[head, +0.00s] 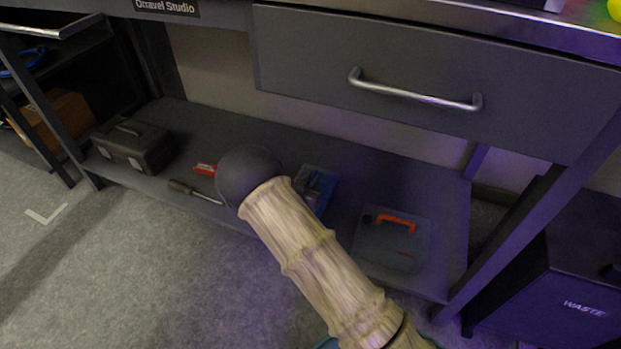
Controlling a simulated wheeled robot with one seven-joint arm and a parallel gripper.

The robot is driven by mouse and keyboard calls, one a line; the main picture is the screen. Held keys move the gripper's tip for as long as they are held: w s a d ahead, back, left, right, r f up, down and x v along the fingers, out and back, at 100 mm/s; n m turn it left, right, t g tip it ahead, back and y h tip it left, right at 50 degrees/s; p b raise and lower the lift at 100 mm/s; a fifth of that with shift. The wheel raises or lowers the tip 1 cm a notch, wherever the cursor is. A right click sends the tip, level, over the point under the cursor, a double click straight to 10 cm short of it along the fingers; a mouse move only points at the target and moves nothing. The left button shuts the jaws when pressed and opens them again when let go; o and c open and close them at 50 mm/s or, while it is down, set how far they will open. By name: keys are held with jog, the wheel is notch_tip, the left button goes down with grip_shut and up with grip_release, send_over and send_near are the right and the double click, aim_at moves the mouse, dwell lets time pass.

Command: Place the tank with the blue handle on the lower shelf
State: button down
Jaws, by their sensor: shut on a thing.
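The lower shelf (350,165) is a dark grey board under the workbench, near the floor. My pale, ribbed arm with a dark round joint crosses the middle of the view and covers part of the shelf and its front edge. My gripper does not show, so I cannot see what it holds. I cannot pick out a tank with a blue handle. A blue item (318,184) lies on the shelf, partly hidden behind my arm, and I cannot tell what it is. A clear case with an orange handle (396,223) is on the shelf's right part.
A dark toolbox (132,146) stands at the shelf's left end. A red item (205,169) and a screwdriver (193,191) lie near the middle. A drawer (430,75) hangs above. A waste bin (575,270) is at the right. Shelf room shows behind these items.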

dwell(0.4)
jog(key=c, duration=1.5)
grip_release()
jog(key=shift+o, duration=0.2)
jog(key=shift+s+r, duration=0.1)
jog(key=p+v, duration=0.6)
jog(key=v, duration=0.6)
